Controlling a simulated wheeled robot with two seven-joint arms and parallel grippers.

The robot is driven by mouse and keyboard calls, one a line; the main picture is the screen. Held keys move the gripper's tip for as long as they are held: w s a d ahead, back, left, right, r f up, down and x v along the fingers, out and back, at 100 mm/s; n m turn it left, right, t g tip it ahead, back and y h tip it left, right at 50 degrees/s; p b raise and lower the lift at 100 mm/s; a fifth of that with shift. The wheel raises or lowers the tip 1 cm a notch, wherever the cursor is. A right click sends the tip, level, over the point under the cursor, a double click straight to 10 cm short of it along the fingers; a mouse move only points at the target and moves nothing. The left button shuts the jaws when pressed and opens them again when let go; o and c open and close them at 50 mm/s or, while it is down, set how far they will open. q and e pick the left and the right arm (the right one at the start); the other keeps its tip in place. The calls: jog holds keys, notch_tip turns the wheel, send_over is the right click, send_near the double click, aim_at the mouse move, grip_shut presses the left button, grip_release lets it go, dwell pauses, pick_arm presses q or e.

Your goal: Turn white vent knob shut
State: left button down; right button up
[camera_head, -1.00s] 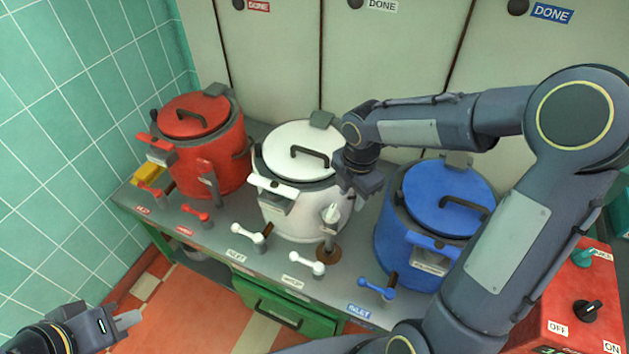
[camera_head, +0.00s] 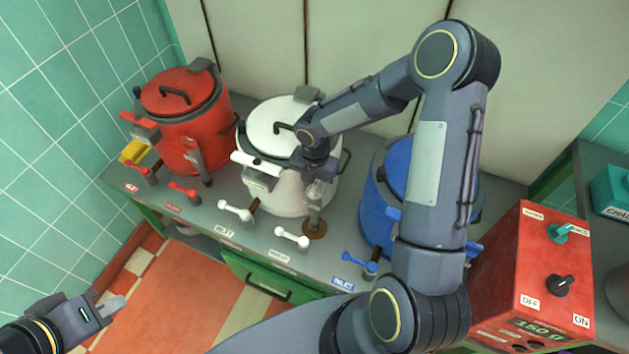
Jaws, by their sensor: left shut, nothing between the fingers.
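The white kettle (camera_head: 292,190) stands upright mid-counter, with its lid on. My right gripper (camera_head: 317,180) is low at its front right side, above an upright grey post (camera_head: 315,215). It covers the white piece at the post's top, and its fingers are too hidden to tell open from shut. Two white handles, a left one (camera_head: 236,210) and a right one (camera_head: 292,238), sit on the counter front behind small labels. I cannot read which is the vent knob. My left gripper (camera_head: 112,306) is shut and empty at lower left, away from the counter.
A red kettle (camera_head: 205,140) stands left and a blue kettle (camera_head: 380,215) right, partly behind my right arm. Their red handles (camera_head: 183,192) and blue handle (camera_head: 358,262) line the counter front. A red control box (camera_head: 530,270) stands at right. A green drawer (camera_head: 265,285) is below.

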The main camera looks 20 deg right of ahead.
grip_shut()
jog(key=shift+m, duration=0.3)
jog(key=m+b, duration=0.2)
jog(key=m, duration=0.1)
jog(key=shift+f+b, duration=0.1)
jog(key=shift+b, duration=0.25)
jog(key=m+b, duration=0.3)
jog(key=m, duration=0.2)
jog(key=shift+m, duration=0.4)
jog(key=m+b, duration=0.2)
jog(key=m, duration=0.2)
jog(key=shift+m+b, duration=0.6)
jog(key=shift+m, duration=1.6)
